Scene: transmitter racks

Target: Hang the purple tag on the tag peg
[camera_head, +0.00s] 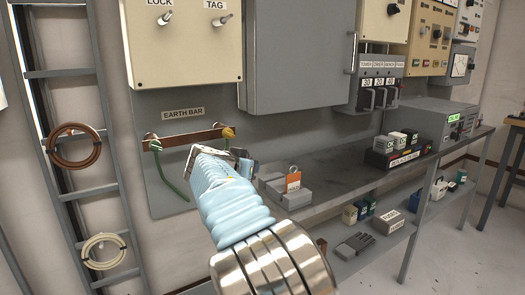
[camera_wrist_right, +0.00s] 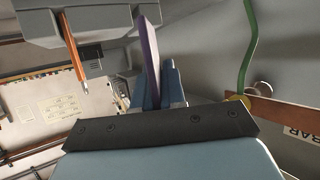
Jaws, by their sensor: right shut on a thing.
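The purple tag (camera_wrist_right: 150,42) shows nearly edge-on in the right wrist view, pinched between the blue fingers of my right gripper (camera_wrist_right: 158,82). In the head view my right gripper (camera_head: 243,164) is in front of the wall below the yellow end of the earth bar, and its own arm hides the tag. The tag peg (camera_head: 222,20) is a short metal pin under the TAG label on the cream panel, above the gripper. The peg is bare. My left gripper is out of view.
A similar lock peg (camera_head: 165,18) is left of the tag peg. The copper earth bar (camera_head: 190,139) with a green cable (camera_head: 175,178) lies below the panel. A grey cabinet (camera_head: 300,55) stands right.

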